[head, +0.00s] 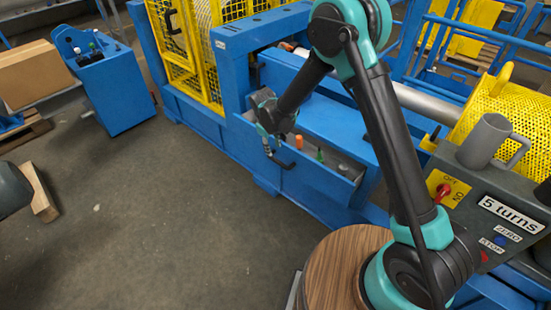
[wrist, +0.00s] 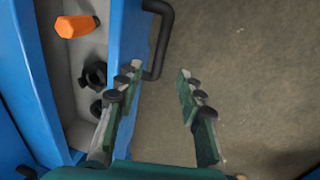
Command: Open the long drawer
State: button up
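The long drawer (head: 318,182) is a blue box in the side of the blue machine frame. It stands partly out, and its grey inside shows. Its black bar handle (wrist: 163,40) sticks out from the blue front panel (wrist: 125,45) in the wrist view. My gripper (wrist: 158,76) is open, with one finger over the drawer's front edge and the other over the floor. The handle's near end appears between and just beyond the fingertips. I see no grip on it. In the head view my gripper (head: 270,148) hangs at the drawer front, and the handle is partly hidden.
Inside the drawer lie an orange piece (wrist: 77,26) and black round parts (wrist: 95,75). A control box (head: 490,215) with a grey mug (head: 484,142) stands at the right. The concrete floor (head: 170,210) before the drawer is clear.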

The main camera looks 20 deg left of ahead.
aim_at(276, 160)
jog(key=f, duration=0.2)
jog(key=w+f, duration=0.1)
jog(key=f, duration=0.5)
jog(key=shift+w+d+f, duration=0.15)
jog(key=shift+w+d, duration=0.1)
jog(key=shift+d, duration=0.1)
grip_shut()
